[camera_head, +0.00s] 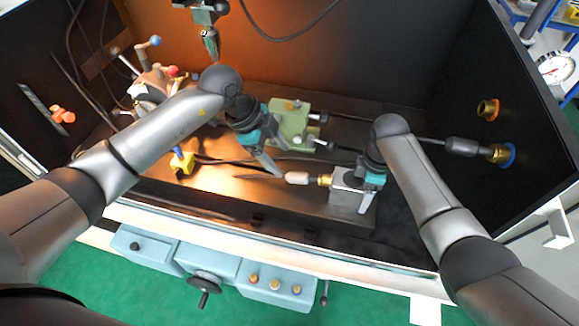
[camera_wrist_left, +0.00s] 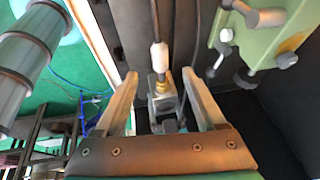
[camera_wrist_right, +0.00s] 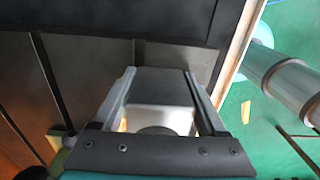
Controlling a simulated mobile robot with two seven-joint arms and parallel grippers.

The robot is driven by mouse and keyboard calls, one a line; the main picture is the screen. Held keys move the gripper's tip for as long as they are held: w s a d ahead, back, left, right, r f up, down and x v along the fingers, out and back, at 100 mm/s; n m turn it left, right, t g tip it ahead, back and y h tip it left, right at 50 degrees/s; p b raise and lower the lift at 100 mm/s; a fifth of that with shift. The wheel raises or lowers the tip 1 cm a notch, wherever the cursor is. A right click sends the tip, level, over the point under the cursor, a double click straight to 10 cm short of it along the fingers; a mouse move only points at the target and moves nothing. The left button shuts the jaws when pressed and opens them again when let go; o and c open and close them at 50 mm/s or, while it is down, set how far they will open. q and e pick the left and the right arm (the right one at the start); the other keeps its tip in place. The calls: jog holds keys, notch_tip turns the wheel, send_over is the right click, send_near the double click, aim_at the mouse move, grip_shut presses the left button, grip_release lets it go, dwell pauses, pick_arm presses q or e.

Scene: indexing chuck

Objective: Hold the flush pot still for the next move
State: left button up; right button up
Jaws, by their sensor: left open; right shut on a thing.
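The flush pot (camera_head: 345,198) appears to be the silver metal box on the dark bed, right of centre. It also shows in the right wrist view (camera_wrist_right: 158,92). My right gripper (camera_head: 366,188) is shut on it, one finger along each side. A pale grip (camera_head: 297,178) with a brass end (camera_head: 324,180) and a thin dark rod meets the pot's left side. The grip also shows in the left wrist view (camera_wrist_left: 159,56). My left gripper (camera_head: 273,168) is open and empty, just left of the grip; whether it touches is unclear.
A green clamp block (camera_head: 290,125) with dark knobs stands behind. A yellow block (camera_head: 181,163) sits left. Another rod with a dark grip (camera_head: 462,147) runs to a blue-ringed brass port (camera_head: 503,155) on the right wall. The enclosure's front edge (camera_head: 250,243) lies nearer me.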

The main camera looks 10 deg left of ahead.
aim_at(294, 175)
pick_arm(q)
jog(key=x, duration=0.8)
jog(key=shift+d+f, duration=0.15)
jog(key=shift+f, duration=0.2)
grip_shut()
dwell(0.7)
